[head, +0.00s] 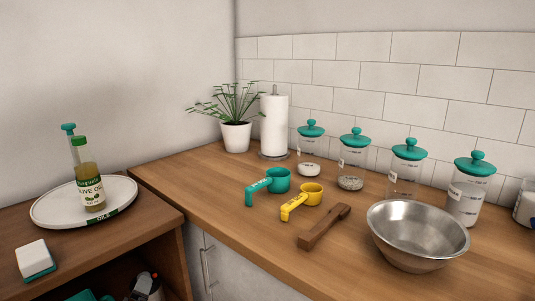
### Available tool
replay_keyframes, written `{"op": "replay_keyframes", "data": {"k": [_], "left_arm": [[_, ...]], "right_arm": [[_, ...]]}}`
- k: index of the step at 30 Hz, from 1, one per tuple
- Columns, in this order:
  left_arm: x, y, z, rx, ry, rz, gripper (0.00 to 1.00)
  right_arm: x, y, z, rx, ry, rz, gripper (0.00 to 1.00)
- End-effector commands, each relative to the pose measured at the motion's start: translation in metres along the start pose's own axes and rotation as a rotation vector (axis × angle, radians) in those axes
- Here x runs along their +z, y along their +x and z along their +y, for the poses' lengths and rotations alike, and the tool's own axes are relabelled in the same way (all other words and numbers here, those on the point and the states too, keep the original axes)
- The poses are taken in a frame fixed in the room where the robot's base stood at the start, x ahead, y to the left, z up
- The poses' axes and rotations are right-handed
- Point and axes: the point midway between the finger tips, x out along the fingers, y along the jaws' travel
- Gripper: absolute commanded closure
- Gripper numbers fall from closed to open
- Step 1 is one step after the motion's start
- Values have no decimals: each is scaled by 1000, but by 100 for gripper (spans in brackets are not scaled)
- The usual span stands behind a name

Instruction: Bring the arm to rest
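Neither of my grippers shows in the head view, and no arm is in the picture. The task names no object besides the arm.
A wooden counter (180,175) holds a metal bowl (418,250), a wooden tool (325,226), yellow (300,203) and teal (268,184) measuring cups, several teal-lidded jars (353,165), paper towels (273,125) and a plant (236,135). At left, bottles stand on a round tray (50,210) near a sponge (36,260).

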Motion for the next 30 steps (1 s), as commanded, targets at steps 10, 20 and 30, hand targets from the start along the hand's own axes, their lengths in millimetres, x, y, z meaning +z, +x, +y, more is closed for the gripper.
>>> {"op": "replay_keyframes", "data": {"k": [10,20,30], "left_arm": [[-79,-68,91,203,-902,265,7],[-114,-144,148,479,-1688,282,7],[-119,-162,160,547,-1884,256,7]], "right_arm": [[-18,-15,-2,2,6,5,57],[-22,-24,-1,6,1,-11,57],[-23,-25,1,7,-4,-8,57]]}}
